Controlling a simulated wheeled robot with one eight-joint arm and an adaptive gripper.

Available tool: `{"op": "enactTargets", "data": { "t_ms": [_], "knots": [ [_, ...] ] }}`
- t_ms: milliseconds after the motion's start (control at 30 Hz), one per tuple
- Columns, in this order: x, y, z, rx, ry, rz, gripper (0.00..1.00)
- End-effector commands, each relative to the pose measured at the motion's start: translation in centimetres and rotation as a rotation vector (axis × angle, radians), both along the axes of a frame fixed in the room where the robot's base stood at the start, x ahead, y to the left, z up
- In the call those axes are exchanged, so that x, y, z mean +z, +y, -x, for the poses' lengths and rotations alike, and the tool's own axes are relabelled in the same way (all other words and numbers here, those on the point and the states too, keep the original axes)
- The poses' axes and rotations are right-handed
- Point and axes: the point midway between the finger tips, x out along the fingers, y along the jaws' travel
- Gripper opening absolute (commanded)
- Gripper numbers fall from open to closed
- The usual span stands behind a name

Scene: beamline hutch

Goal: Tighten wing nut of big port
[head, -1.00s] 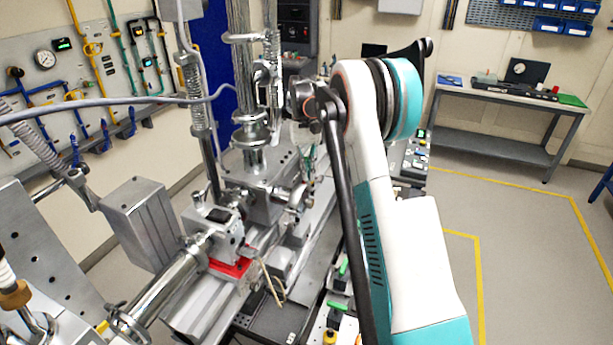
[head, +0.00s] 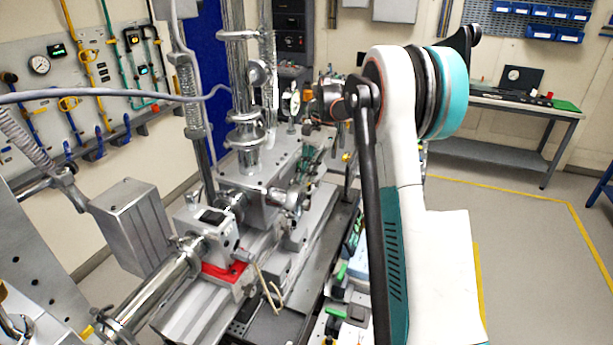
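The steel vacuum assembly stands left of centre, with a block-shaped chamber (head: 258,190) under a vertical column (head: 240,85). A short round port (head: 287,198) sticks out of the chamber's right side. A shiny pipe (head: 165,285) with clamp rings runs to the lower left. I cannot tell which of these fittings is the big port, and I cannot make out a wing nut. My white and teal arm (head: 405,160) rises right of the assembly, its black link in front. My gripper does not show.
A red-based block (head: 222,270) with a loose beige cord (head: 268,290) sits before the chamber. A grey box (head: 133,225) stands left. A grey cable (head: 110,95) crosses the upper left. A workbench (head: 500,150) stands at the back right. The floor (head: 530,260) at right is clear.

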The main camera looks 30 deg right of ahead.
Motion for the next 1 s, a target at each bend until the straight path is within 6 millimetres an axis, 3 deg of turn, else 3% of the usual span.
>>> {"op": "enactTargets", "data": {
  "t_ms": [400, 967, 1000],
  "knots": [
    [0.06, -0.09, 0.19, -0.198, -0.002, 0.001, 0.0],
    [0.11, -0.08, 0.17, -0.227, -0.002, 0.0, 0.0],
    [0.11, -0.08, 0.16, -0.227, -0.002, 0.0, 0.07]
  ]
}}
